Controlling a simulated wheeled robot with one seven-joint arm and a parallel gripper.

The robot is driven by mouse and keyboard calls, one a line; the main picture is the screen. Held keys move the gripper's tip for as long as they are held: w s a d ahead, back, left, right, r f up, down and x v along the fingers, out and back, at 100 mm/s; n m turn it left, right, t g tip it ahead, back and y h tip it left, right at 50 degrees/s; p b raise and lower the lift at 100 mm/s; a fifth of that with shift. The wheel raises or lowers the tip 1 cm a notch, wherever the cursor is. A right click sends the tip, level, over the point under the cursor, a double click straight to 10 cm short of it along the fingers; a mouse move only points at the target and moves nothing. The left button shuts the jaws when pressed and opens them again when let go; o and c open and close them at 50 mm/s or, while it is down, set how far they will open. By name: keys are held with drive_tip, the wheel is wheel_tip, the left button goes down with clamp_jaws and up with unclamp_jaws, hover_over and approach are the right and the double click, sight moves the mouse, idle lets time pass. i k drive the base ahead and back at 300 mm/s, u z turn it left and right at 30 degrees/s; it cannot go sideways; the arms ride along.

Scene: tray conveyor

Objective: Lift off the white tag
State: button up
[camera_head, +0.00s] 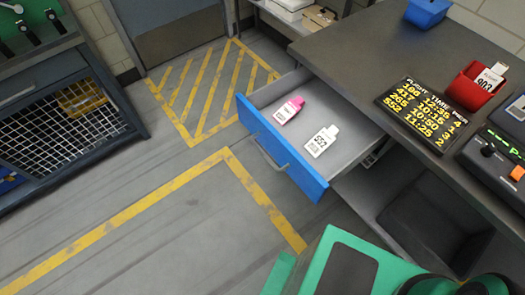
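A white tag (322,142) with a printed number and barcode lies flat in the open drawer (350,121), near its front. The number looks like 552. A pink-ended tag (288,111) lies to its left in the same drawer, apart from it. Another white tag (490,77), marked FLIGHT and a number, stands in a red holder (472,90) on the desk. My gripper is not in view. A green and black part, apparently of my own body, shows at the bottom right.
The drawer's blue front (280,150) with a grey handle juts out from the desk (370,45). A flight-time board (421,113) and a control console (500,150) sit on the desk. A blue bin (428,12) is at the back. The yellow-marked floor at left is clear.

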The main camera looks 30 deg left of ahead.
sight(318, 143)
drive_tip(key=u, duration=2.65)
drive_tip(key=k, duration=0.8)
drive_tip(key=z, duration=0.95)
drive_tip(key=i, duration=1)
drive_tip(key=z, duration=0.05)
